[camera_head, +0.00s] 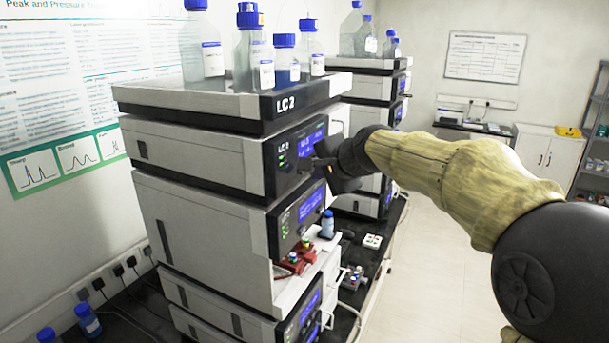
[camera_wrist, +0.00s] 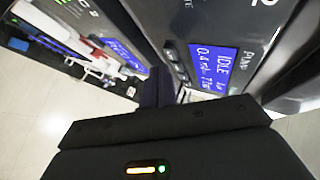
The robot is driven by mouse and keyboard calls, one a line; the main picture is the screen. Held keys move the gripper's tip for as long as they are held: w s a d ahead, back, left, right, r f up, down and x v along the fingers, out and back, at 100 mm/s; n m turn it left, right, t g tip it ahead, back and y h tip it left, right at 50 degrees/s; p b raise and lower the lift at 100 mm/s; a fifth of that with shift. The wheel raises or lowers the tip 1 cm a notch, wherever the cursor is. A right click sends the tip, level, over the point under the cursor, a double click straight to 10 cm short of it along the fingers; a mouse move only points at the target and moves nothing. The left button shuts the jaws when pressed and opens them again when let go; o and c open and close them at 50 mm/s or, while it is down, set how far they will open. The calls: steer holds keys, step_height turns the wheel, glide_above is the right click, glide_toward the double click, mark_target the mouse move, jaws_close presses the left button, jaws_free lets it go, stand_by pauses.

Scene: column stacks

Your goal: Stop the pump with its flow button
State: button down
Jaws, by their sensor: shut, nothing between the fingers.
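The pump is the top module (camera_head: 205,155) of the near stack, under the tray marked LC2. Its blue display (camera_head: 312,140) faces right in the head view. In the wrist view this display (camera_wrist: 213,62) appears to read IDLE with a flow figure below. Small lights or buttons (camera_wrist: 173,55) sit beside it. I cannot tell which is the flow button; part of the panel is hidden by my gripper. My gripper (camera_head: 318,165) is shut and empty, close to the pump's front panel, just below the display. Contact cannot be made out. Its fingers show in the wrist view (camera_wrist: 155,92).
Blue-capped bottles (camera_head: 285,60) stand on the LC2 tray (camera_head: 190,105). A second module (camera_head: 215,230) with its own display sits below the pump. Another stack (camera_head: 372,88) stands behind. The floor (camera_head: 445,250) to the right is clear.

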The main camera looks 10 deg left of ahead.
steer(key=shift+d, duration=0.1)
steer(key=d+b, duration=0.1)
steer(key=s+d+b, duration=0.1)
steer(key=d, duration=0.1)
steer(key=d+b, duration=0.1)
steer(key=shift+s+d+b, duration=0.3)
steer(key=shift+s, duration=0.05)
stand_by(0.4)
stand_by(0.3)
steer(key=s+d+f+n+g+h+b, duration=0.1)
steer(key=s+d+f, duration=0.1)
steer(key=f, duration=0.4)
steer(key=s+d+f+n+g+h+b, duration=0.1)
steer(key=s+d+f+h, duration=0.15)
steer(key=f, duration=0.45)
steer(key=s+d+f+n+g+h+b, duration=0.1)
steer(key=s+d+f+n, duration=0.1)
steer(key=s+d+f, duration=0.2)
steer(key=s+d+f+n+g+h, duration=0.1)
steer(key=s+d+f+n+g, duration=0.1)
steer(key=s+f, duration=0.8)
steer(key=s+d+f+n+g+h+b, duration=0.1)
steer(key=s+d+f+n, duration=0.2)
steer(key=f, duration=0.7)
steer(key=s+d, duration=0.2)
steer(key=s, duration=0.2)
steer(key=shift+d+g+b, duration=0.35)
steer(key=shift+g, duration=0.05)
